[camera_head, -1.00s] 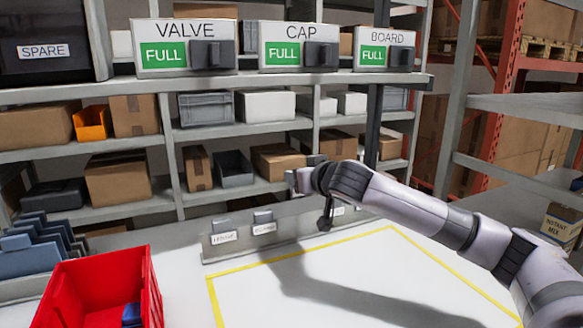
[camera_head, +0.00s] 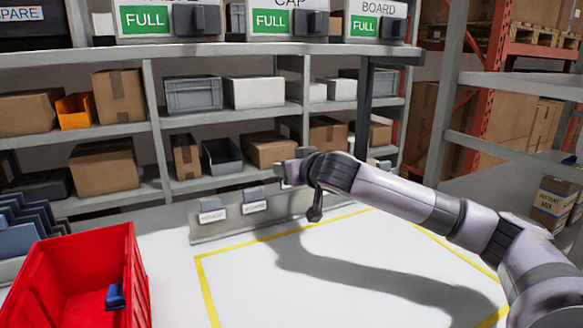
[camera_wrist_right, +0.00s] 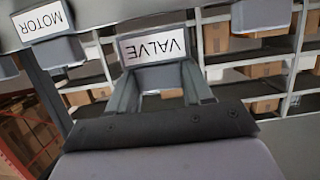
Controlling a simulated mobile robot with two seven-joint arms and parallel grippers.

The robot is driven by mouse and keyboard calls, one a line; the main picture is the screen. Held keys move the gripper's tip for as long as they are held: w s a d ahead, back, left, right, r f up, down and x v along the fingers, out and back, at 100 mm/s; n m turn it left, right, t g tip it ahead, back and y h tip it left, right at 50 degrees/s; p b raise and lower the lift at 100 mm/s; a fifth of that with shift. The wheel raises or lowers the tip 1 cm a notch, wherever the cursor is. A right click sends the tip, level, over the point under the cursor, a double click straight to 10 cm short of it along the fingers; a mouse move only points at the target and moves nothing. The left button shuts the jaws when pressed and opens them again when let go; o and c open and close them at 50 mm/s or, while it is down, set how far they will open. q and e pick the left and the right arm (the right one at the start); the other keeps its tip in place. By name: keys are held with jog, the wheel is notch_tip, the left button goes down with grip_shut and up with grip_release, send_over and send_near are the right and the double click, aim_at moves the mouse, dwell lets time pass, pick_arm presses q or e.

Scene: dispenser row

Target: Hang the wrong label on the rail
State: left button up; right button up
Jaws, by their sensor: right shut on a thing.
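My right gripper (camera_wrist_right: 160,90) is shut on a grey tab that carries a white VALVE label (camera_wrist_right: 155,48). The lettering looks turned over in the right wrist view. A MOTOR label (camera_wrist_right: 41,20) is to the left of it there. In the head view the right gripper (camera_head: 288,172) is at the low grey rail (camera_head: 225,230), right of two small labelled tabs, a left one (camera_head: 212,215) and a right one (camera_head: 255,207). Their text is too small to read. The arm hides part of the rail. I cannot tell whether the held label touches the rail. My left gripper is not in view.
A red bin (camera_head: 70,265) with a blue item (camera_head: 115,296) stands at the front left, beside grey-blue upright plates (camera_head: 25,225). A yellow-outlined white area (camera_head: 300,290) in front of the rail is clear. Dispensers marked FULL (camera_head: 168,18) line the shelf above.

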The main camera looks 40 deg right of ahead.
jog(key=shift+f+b, duration=0.5)
jog(key=shift+f, duration=0.3)
jog(key=shift+f+b, duration=0.85)
jog(key=shift+f, duration=0.25)
jog(key=o, duration=1.1)
jog(key=shift+s, duration=0.1)
